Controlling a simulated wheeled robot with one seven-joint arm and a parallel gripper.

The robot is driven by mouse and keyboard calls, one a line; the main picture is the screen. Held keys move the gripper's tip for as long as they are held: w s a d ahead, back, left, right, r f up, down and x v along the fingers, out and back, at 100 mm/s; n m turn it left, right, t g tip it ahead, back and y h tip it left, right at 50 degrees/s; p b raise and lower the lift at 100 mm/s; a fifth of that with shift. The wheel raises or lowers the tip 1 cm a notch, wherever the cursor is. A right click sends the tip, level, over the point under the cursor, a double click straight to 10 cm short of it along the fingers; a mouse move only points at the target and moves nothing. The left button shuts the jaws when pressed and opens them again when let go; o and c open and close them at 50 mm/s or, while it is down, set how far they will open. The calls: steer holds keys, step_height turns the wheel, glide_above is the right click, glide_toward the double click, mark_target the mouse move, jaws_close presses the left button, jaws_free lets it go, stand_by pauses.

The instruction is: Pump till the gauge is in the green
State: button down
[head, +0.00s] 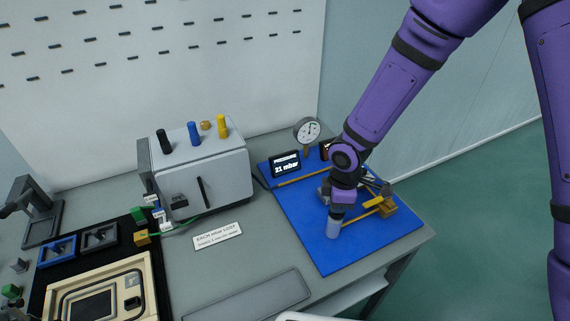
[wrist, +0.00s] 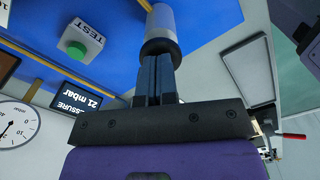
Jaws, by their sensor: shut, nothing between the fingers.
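The round white gauge (head: 307,131) stands at the back of the blue board, its needle thin and dark; its lower part shows at the left of the wrist view (wrist: 16,126). I cannot make out a green band. The display (head: 285,165) reads 21 mbar; it is also in the wrist view (wrist: 78,100). A grey cylinder (head: 333,229), which looks like the pump's knob, stands at the board's front. My gripper (wrist: 155,62) is shut and empty, its fingertips right at the cylinder's near end (wrist: 160,35); I cannot tell whether they touch.
A green TEST button (wrist: 77,50) is on the blue board (head: 305,228). Brass fittings (head: 388,207) sit right of my gripper. A grey box (head: 205,175) with coloured knobs stands left. A label plate (head: 217,236) and flat grey tray (head: 248,298) lie on the bench.

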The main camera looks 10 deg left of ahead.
steer(key=shift+r, duration=3.15)
steer(key=shift+f, duration=0.15)
stand_by(0.5)
stand_by(0.5)
steer(key=shift+r, duration=2.6)
